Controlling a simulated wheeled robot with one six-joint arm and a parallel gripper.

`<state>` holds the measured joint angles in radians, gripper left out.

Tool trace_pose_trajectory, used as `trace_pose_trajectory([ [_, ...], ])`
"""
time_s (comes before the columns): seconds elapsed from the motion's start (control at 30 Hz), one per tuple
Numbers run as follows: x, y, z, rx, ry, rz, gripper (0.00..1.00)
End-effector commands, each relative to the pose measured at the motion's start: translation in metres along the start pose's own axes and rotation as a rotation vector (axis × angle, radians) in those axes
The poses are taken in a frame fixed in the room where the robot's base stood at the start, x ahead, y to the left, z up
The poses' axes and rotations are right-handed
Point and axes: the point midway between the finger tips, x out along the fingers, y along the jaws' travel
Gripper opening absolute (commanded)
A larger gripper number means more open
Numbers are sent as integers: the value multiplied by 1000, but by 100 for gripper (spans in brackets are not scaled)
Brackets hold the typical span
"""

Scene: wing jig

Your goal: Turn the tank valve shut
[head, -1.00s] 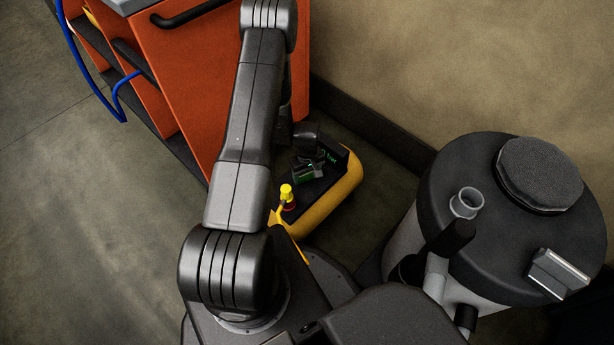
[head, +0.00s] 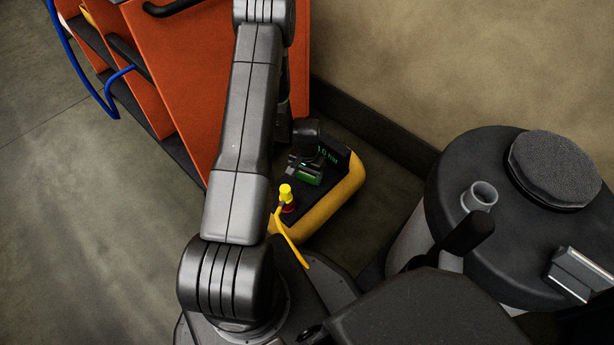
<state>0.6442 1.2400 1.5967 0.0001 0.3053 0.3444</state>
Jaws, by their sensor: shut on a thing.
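A yellow tank (head: 345,201) with a black top lies on the floor beside the orange cabinet. A dark display with green characters, partly legible as "bar", shows on its top (head: 328,155). My gripper (head: 306,172) is over the black top, pointing down, shut on a small green piece (head: 309,179) that appears to be the tank valve. My gripper and wrist hide most of it, so the valve's angle cannot be told. A red fitting with a yellow plug (head: 286,194) stands at the tank's near left, apart from my gripper, with a yellow hose (head: 291,246) running from it.
The orange cabinet (head: 190,80) stands close to my arm at the upper left, with a blue hose (head: 82,82) on its side. A grey and black drum vacuum (head: 510,200) stands at the right. Bare floor (head: 90,230) lies to the left.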

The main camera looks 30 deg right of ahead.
Motion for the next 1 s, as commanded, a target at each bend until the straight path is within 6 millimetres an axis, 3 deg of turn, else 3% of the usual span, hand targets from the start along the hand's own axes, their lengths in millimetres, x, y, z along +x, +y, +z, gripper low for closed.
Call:
trace_pose_trajectory([
  [0.43,0,0,-1,262,3,-1,43],
  [1.0,-1,0,-1,318,3,-2,43],
])
